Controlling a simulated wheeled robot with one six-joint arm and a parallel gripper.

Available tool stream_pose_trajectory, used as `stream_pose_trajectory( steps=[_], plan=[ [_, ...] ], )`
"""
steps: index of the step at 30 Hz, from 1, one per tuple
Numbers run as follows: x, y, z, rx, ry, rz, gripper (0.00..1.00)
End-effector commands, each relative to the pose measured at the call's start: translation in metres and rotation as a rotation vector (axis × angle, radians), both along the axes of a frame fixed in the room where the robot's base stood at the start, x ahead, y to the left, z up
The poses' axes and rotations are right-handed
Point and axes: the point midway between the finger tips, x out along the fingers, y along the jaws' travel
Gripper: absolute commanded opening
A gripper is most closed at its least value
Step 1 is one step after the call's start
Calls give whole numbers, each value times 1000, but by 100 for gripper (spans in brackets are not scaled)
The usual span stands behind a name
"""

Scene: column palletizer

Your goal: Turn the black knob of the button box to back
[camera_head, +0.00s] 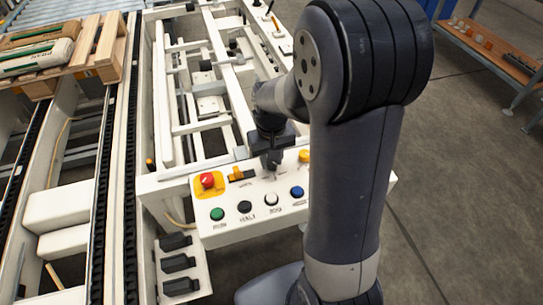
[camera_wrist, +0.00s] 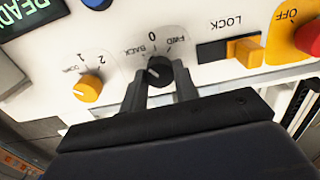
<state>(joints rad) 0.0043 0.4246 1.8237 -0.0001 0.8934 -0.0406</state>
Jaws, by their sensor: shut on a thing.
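The button box (camera_head: 257,189) is a white panel below the middle of the head view. Its black knob (camera_wrist: 159,70) is in the middle of the wrist view, next to the labels FWD, 0 and BACK. A pale mark shows on the knob, but I cannot tell for sure which label it points to. My gripper (camera_wrist: 159,83) is shut on the black knob, with one finger on either side. In the head view my gripper (camera_head: 271,161) reaches down onto the panel and hides the knob.
Close to the knob are a yellow knob (camera_wrist: 88,87), an orange lock switch (camera_wrist: 245,51) and a red button (camera_wrist: 309,38). Green (camera_head: 217,214), black (camera_head: 245,207), white (camera_head: 271,199) and blue (camera_head: 297,191) buttons line the panel's front. Conveyor frames stand behind and to the left.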

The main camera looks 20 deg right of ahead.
Motion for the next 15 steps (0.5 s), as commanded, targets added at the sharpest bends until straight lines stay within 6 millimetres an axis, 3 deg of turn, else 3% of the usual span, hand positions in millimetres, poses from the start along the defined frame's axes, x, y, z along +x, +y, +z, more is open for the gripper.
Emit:
stream_pose_trajectory(
  steps=[15],
  plan=[
    [0,0,0,0,0,197,6]
  ],
)
